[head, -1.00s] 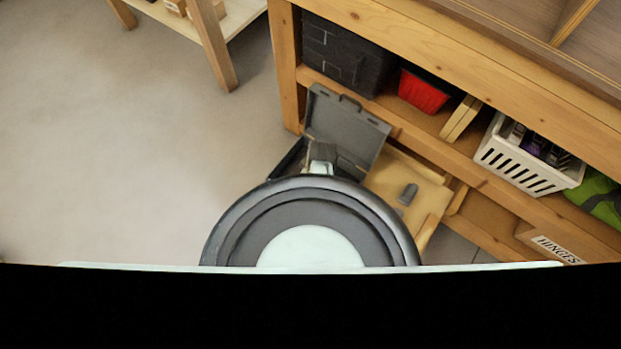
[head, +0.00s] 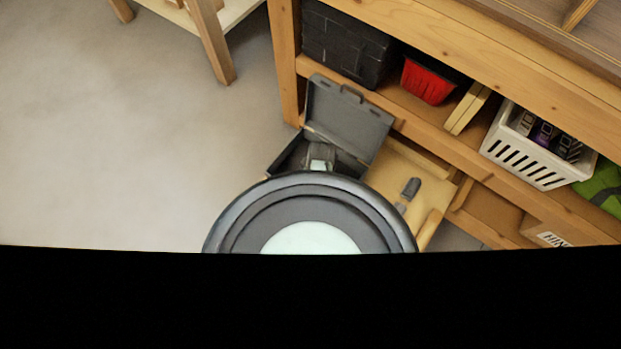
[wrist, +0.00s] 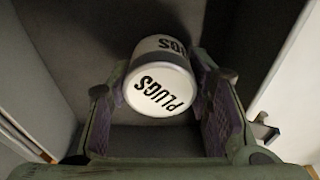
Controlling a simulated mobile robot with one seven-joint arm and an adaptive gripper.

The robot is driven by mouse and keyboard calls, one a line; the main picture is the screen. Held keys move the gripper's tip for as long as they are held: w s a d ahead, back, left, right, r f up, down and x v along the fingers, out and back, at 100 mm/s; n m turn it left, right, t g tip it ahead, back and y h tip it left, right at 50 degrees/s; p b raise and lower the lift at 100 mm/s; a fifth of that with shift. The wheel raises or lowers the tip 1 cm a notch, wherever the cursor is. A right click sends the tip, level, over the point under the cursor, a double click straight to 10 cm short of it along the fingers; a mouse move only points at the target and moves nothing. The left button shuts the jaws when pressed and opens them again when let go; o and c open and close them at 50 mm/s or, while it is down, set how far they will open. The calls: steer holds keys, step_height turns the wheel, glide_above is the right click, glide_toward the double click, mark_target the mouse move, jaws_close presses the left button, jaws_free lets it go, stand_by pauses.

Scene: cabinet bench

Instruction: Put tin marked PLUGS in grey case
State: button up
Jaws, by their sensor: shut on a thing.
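The tin marked PLUGS (wrist: 160,88) is white with black lettering. It sits between the two purple-padded fingers of my gripper (wrist: 166,70) in the wrist view, and the gripper is shut on it. The grey case (head: 347,118) stands open in the head view, with its lid raised at the back. My gripper shows there at the case's open base (head: 286,160), mostly hidden behind my round arm link. Dark grey case walls (wrist: 75,45) surround the tin in the wrist view. Whether the tin touches the case floor I cannot tell.
The case stands by a wooden drawer or tray (head: 392,172) holding a small grey object (head: 411,187). The shelf behind holds a black box (head: 345,45), a red bin (head: 428,82) and a white basket (head: 530,160). Open floor lies to the left.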

steer(key=shift+s+f+b, duration=0.2)
steer(key=shift+f+b, duration=0.45)
steer(key=shift+f, duration=0.3)
stand_by(0.7)
steer(key=o, duration=1.3)
steer(key=r, duration=0.6)
steer(key=d+r, duration=0.1)
steer(key=r, duration=0.2)
steer(key=shift+r, duration=0.2)
steer(key=shift+p, duration=0.3)
